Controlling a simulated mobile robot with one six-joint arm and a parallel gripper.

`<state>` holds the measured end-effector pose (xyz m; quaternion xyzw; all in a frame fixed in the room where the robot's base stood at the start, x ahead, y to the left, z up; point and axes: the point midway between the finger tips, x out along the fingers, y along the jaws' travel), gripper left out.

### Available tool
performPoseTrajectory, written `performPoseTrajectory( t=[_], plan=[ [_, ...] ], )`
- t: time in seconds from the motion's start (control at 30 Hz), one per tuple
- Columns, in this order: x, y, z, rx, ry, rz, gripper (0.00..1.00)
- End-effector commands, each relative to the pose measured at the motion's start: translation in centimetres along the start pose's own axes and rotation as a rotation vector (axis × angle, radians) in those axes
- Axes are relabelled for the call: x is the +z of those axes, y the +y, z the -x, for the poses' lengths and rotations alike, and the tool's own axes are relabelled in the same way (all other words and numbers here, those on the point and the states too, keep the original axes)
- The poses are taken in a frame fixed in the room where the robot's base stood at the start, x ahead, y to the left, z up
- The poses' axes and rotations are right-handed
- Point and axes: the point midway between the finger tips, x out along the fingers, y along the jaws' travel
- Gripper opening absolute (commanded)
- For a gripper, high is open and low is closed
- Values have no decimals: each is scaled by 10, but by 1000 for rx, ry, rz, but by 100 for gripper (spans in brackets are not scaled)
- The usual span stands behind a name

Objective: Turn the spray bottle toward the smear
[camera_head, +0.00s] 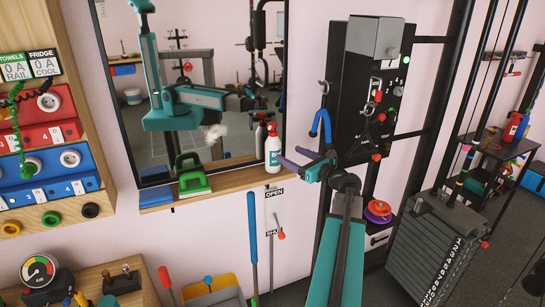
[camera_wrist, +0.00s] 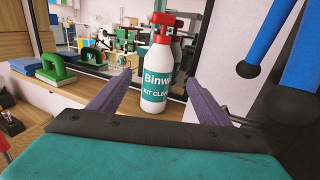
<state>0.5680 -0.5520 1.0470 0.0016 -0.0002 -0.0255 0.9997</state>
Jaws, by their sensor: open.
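The spray bottle (camera_head: 272,152) is white with a red head and a teal label. It stands upright on the right part of the wooden shelf under the mirror, and its reflection shows behind it. In the wrist view the bottle (camera_wrist: 155,75) is ahead, between my spread purple fingers. My gripper (camera_head: 294,157) is open and empty, just right of the bottle; its fingers (camera_wrist: 158,88) also show in the wrist view. I cannot tell whether they touch the bottle. A whitish smear (camera_head: 215,131) is on the mirror, left of the bottle. The bottle's nozzle direction is unclear.
A green-handled block (camera_head: 194,184) sits on the shelf (camera_head: 232,180) left of the bottle, with a blue cloth (camera_head: 152,196) further left. The mirror (camera_head: 170,75) rises behind. Shelf between block and bottle is clear.

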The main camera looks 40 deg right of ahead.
Motion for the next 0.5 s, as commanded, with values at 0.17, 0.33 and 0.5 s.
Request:
performPoseTrajectory(
  t=[0.17, 0.33, 0.5],
  plan=[
    [1, -1, -25, 1, 0, -1, 71],
    [1, 0, -34, 0, 0, -1, 71],
    [0, 0, -34, -1, 0, 0, 71]
  ],
)
